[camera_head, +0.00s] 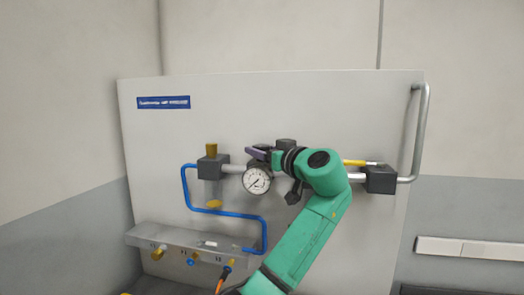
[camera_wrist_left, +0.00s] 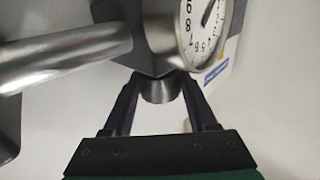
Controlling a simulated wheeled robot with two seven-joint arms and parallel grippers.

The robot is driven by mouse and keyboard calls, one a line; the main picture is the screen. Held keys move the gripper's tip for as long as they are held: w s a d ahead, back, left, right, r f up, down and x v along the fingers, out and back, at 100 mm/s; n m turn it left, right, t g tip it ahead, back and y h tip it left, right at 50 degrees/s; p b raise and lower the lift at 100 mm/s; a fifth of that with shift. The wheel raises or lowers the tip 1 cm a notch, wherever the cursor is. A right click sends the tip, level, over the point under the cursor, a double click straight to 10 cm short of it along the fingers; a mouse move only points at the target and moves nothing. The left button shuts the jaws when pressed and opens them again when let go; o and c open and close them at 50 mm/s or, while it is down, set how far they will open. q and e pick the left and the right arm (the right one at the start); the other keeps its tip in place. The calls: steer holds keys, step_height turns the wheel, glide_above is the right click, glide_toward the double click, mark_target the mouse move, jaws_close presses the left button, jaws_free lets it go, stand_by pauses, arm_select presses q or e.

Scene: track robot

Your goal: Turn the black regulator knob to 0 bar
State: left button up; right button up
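The black regulator knob shows in the left wrist view as a short dark cylinder (camera_wrist_left: 159,90) on the grey regulator body (camera_wrist_left: 158,38). My left gripper (camera_wrist_left: 158,84) has a finger on each side of it. The fingers stand very close to the knob, and I cannot tell whether they touch it. In the head view my left gripper (camera_head: 257,154) is at the regulator, just above the round white gauge (camera_head: 257,180), and largely hides the knob. The gauge also shows upside down in the left wrist view (camera_wrist_left: 208,25). My right gripper is not in view.
A white panel (camera_head: 350,110) carries the pipework. A grey pipe (camera_wrist_left: 60,58) leaves the regulator body. A grey valve block (camera_head: 209,167) and blue tubing (camera_head: 230,213) lie left, another dark block (camera_head: 380,180) right. A ledge (camera_head: 170,237) with fittings is below.

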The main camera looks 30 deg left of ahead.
arm_select(q)
steer(key=shift+w+a+f, duration=0.1)
steer(key=shift+s+d+f+b, duration=0.1)
steer(key=shift+s+d+b, duration=0.1)
steer(key=shift+d+b, duration=0.2)
steer(key=b+v, duration=0.5)
steer(key=v, duration=0.8)
steer(key=shift+s+d, duration=0.15)
steer(key=shift+d, duration=0.15)
steer(key=shift+a, duration=0.1)
